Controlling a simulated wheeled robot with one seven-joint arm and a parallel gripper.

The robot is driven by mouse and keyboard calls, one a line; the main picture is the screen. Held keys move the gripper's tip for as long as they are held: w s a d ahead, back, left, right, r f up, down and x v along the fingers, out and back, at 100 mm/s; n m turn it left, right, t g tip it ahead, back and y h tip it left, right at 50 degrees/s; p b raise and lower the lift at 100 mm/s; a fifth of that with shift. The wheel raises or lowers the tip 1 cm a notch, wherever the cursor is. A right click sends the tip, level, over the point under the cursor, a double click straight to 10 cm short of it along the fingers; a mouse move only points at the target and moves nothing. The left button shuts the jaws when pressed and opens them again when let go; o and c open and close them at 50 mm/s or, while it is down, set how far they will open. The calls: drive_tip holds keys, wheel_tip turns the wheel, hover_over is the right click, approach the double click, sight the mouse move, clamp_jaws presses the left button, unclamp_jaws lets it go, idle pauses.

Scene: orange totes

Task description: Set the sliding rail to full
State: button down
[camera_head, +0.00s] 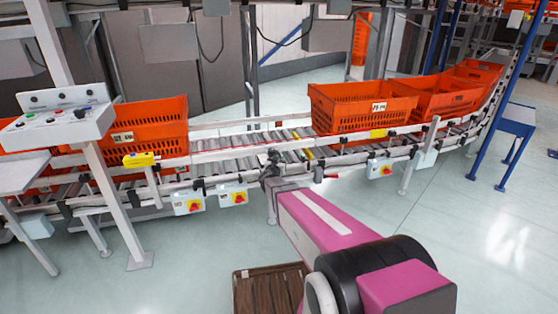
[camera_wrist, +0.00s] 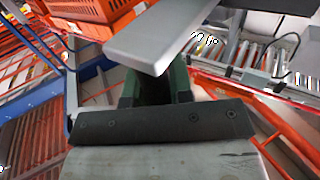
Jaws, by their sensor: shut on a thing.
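The sliding rail appears to be the light grey rail (camera_head: 222,153) along the near side of the roller conveyor in the head view. My gripper (camera_head: 271,160) is at that edge, at the end of my pink arm, small and partly hidden by its own wrist. In the wrist view a flat grey bar (camera_wrist: 165,42) reaches down to my gripper (camera_wrist: 155,82), between its dark green fingers. The gripper is shut on this bar, which seems to be part of the rail. The exact contact is hidden behind the bar and the dark plate.
Orange totes stand on the conveyor, one at left (camera_head: 150,128) and another (camera_head: 358,105) right of my gripper. A white control box (camera_head: 58,125) stands at left. Switch boxes (camera_head: 188,202) hang under the conveyor. A brown slatted crate (camera_head: 270,290) is near my arm. The right floor is clear.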

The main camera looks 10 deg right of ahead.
drive_tip(key=c, duration=1.3)
unclamp_jaws()
drive_tip(key=shift+s, duration=0.3)
drive_tip(key=v, duration=1)
drive_tip(key=shift+s+a, duration=0.15)
drive_tip(key=shift+s, duration=0.25)
